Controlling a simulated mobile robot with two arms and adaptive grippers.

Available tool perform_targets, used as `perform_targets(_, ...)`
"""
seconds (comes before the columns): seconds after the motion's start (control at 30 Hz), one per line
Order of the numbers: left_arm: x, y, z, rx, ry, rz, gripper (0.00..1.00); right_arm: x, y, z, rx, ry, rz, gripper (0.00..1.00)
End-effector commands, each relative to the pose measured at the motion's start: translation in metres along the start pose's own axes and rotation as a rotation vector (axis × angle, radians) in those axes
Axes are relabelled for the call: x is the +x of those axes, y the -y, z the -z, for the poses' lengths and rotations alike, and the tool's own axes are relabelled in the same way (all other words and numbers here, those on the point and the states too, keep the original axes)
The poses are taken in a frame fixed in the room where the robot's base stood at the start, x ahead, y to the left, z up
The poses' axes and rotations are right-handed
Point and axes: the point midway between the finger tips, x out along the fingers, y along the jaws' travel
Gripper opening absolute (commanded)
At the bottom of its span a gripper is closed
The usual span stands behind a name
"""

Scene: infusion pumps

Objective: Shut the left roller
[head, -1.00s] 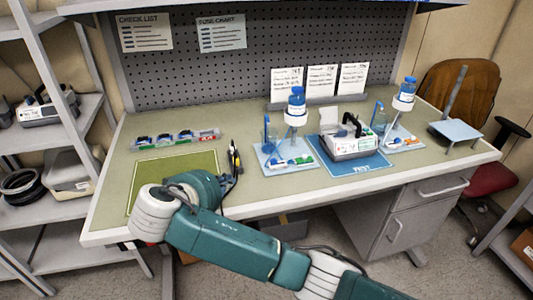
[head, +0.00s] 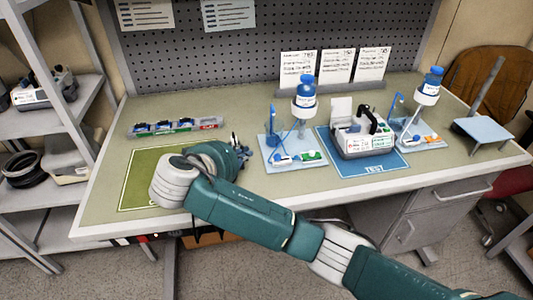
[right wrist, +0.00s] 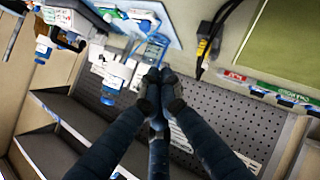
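The left infusion stand (head: 293,163) is a light-blue base on the bench with a blue-labelled bottle (head: 305,90) held upside down above it. Small white, blue and green clamp parts (head: 312,157) lie on this base; which one is the left roller is too small to tell. My right gripper (head: 243,150) hovers over the bench just left of that stand, apart from it. In the right wrist view its dark fingers (right wrist: 160,74) converge with tips together and nothing visible between them, pointing toward the blue stand frame (right wrist: 152,50). My left gripper is out of view.
A white pump (head: 362,137) sits on a blue mat (head: 374,168), right of the left stand. A second stand (head: 421,142) is beyond it. A green mat (head: 140,185) and a parts tray (head: 175,127) lie left. A black-and-yellow tool (right wrist: 204,46) lies near my right gripper.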

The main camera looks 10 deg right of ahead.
Motion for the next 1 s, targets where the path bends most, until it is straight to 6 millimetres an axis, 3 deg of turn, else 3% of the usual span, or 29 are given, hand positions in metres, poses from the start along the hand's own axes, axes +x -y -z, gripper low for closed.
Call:
perform_targets(0.3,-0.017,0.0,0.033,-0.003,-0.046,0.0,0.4,0.067,-0.004,-0.001,-0.002,0.005,-0.005,0.0)
perform_targets(0.4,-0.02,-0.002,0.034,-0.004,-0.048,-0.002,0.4,0.087,-0.004,0.0,-0.001,0.004,-0.005,0.0)
perform_targets(0.7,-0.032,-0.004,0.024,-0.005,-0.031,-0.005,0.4,0.111,-0.002,-0.026,-0.001,0.001,-0.001,0.0)
perform_targets(1.0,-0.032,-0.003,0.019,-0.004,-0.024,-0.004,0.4,0.114,-0.001,-0.029,0.0,0.001,0.0,0.0)
